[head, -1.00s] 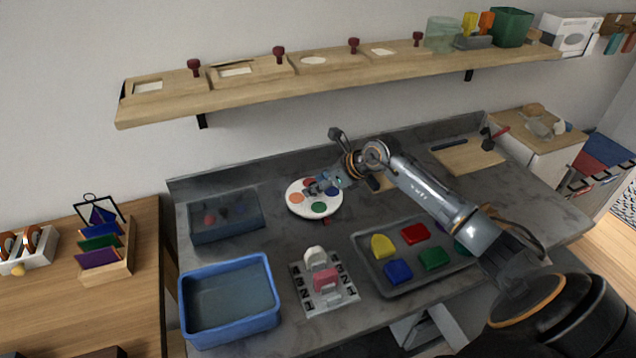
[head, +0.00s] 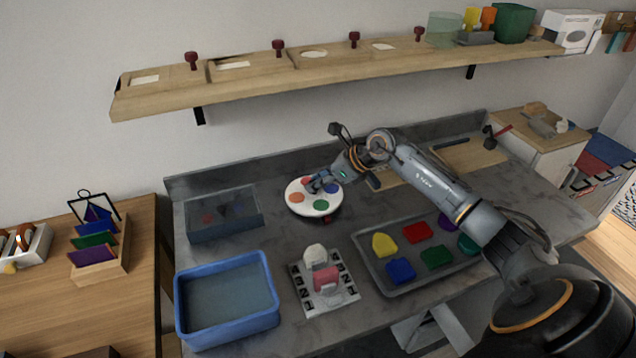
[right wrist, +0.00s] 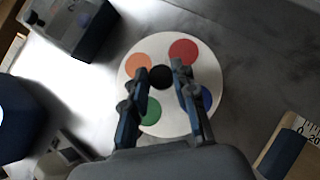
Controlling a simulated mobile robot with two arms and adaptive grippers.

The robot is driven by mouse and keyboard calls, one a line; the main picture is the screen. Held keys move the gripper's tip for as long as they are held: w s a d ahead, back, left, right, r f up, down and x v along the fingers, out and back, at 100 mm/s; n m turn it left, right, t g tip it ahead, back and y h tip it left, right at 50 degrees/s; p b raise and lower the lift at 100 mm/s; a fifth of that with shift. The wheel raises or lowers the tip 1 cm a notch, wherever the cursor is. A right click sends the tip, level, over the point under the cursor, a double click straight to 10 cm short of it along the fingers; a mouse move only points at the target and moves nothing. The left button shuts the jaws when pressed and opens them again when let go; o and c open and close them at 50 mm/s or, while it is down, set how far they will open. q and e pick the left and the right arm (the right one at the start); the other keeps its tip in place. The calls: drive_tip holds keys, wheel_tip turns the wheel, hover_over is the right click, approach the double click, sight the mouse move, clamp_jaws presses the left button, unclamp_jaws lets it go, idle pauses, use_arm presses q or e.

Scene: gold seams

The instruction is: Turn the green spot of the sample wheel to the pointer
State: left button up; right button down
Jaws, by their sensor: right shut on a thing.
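The sample wheel (head: 299,209) is a white disc on the grey worktop with red, orange, green and blue spots. The green spot (head: 320,205) is on its near side; in the right wrist view it (right wrist: 150,113) lies beside the left finger. A small dark red piece (head: 327,219) at the wheel's near edge looks like the pointer, just right of the green spot. My right gripper (right wrist: 158,72) is over the wheel, shut on its black centre knob (right wrist: 160,78). The blue spot (right wrist: 206,98) is partly covered by a finger. My left gripper is out of view.
A grey tray (head: 378,280) of coloured pieces lies to the right, under my right forearm. A blue bin (head: 228,334), a dark clear-walled box (head: 222,230) and a white rack with pink and white pieces (head: 325,301) stand nearby. A wooden shelf (head: 300,85) runs above.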

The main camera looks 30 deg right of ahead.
drive_tip(key=c, duration=1.1)
unclamp_jaws()
drive_tip(key=shift+s+d, duration=0.1)
drive_tip(key=v, duration=1.1)
drive_tip(key=shift+s+r, duration=0.25)
drive_tip(key=shift+r, duration=0.05)
drive_tip(key=shift+d, duration=0.1)
